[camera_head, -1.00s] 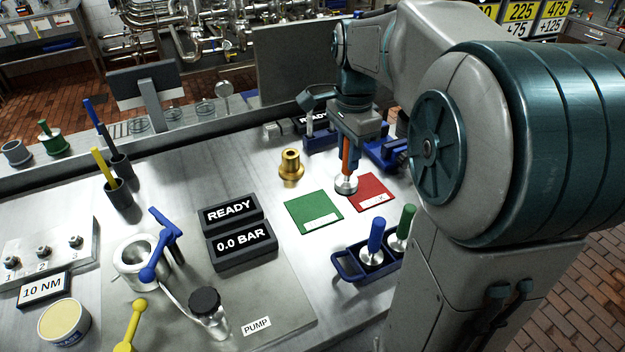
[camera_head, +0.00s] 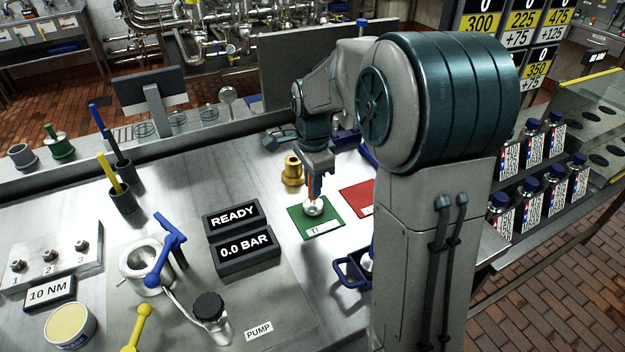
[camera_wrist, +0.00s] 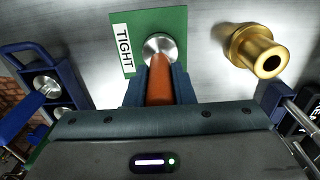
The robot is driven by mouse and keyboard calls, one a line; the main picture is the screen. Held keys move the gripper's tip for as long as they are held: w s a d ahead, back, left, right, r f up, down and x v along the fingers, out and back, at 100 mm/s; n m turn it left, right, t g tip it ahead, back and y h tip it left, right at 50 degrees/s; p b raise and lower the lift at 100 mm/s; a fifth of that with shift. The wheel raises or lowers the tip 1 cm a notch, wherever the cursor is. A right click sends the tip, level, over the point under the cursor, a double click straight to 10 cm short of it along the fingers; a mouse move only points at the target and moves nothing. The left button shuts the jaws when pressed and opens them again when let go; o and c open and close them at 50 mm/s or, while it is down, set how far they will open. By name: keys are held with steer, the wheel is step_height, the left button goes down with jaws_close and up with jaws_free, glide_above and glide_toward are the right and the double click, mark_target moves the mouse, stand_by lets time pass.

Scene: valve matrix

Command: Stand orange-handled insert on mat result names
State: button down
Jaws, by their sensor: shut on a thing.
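My gripper (camera_head: 316,183) is shut on the orange handle of the insert (camera_head: 313,207), whose round silver base points down. The insert is upright over the green mat (camera_head: 297,219); I cannot tell whether its base touches the mat or hangs just above it. In the wrist view the orange handle (camera_wrist: 160,85) lies between my fingers, with the silver base over the green mat (camera_wrist: 150,20), whose white label reads TIGHT. The red mat (camera_head: 355,199) lies to the right, partly hidden by my arm. The display (camera_head: 234,217) reads READY, with 0.0 BAR below it.
A brass fitting (camera_head: 292,171) stands just behind the green mat. A blue rack (camera_head: 351,272) is at the front right, mostly hidden by my arm; the wrist view shows inserts in a blue rack (camera_wrist: 70,72). The black display blocks stand left of the mat.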

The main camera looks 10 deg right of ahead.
steer(key=shift+f, duration=0.2)
steer(key=c, duration=1.2)
jaws_free()
steer(key=shift+c, duration=0.2)
steer(key=shift+r, duration=0.15)
